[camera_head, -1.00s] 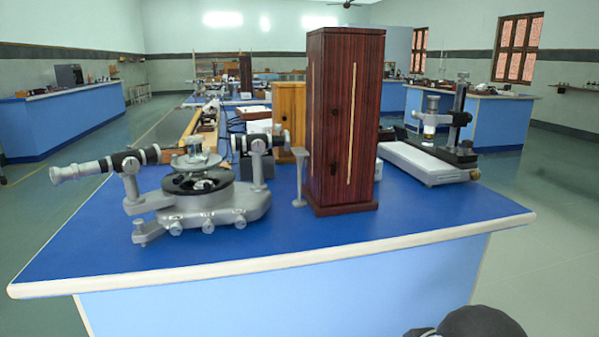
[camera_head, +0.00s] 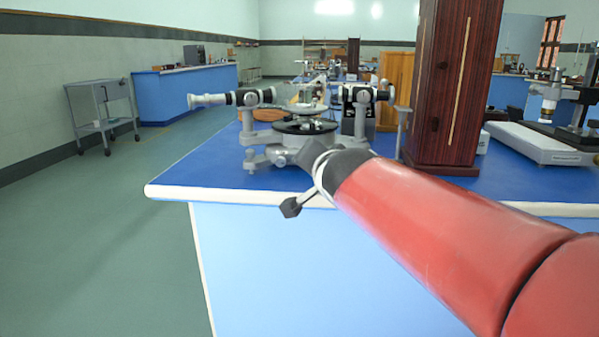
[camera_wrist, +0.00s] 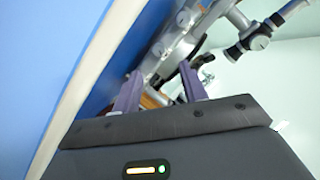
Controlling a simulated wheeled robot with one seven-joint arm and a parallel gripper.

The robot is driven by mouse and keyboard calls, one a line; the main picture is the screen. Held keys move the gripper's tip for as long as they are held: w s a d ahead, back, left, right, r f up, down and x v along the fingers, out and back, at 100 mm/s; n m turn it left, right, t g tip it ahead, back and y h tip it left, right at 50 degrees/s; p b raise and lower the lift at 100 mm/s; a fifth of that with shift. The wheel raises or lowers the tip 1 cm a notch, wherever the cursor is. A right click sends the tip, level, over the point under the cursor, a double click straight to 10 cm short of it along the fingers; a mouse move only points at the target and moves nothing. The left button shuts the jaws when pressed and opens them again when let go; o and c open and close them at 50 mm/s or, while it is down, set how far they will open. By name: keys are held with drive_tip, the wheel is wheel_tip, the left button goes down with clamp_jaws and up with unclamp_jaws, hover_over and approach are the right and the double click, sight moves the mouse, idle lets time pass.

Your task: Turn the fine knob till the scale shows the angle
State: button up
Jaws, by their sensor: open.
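The grey spectrometer (camera_head: 283,154) stands on the blue bench top in the head view, with its dark round table in the middle. Its telescope tube (camera_head: 212,100) points left. My red arm reaches in from the lower right and its end covers the front of the instrument. In the wrist view my gripper (camera_wrist: 158,85) is open, its two fingers apart and pointing toward the spectrometer (camera_wrist: 172,48). Round knobs (camera_wrist: 184,17) show on the instrument's side beyond the fingers. I cannot tell which knob is the fine one. The scale reading is too small to make out.
A tall dark wooden box (camera_head: 453,80) stands right of the spectrometer, with a thin grey stand (camera_head: 402,130) beside it. A microscope-like instrument (camera_head: 540,143) is further right. The bench's pale front edge (camera_head: 170,194) runs below. Open floor and a trolley (camera_head: 103,115) lie left.

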drive_tip(key=x, duration=0.8)
drive_tip(key=shift+c, duration=0.3)
clamp_jaws()
drive_tip(key=shift+b, duration=0.3)
drive_tip(key=shift+f+n+b, duration=0.1)
drive_tip(key=shift+n+b, duration=0.2)
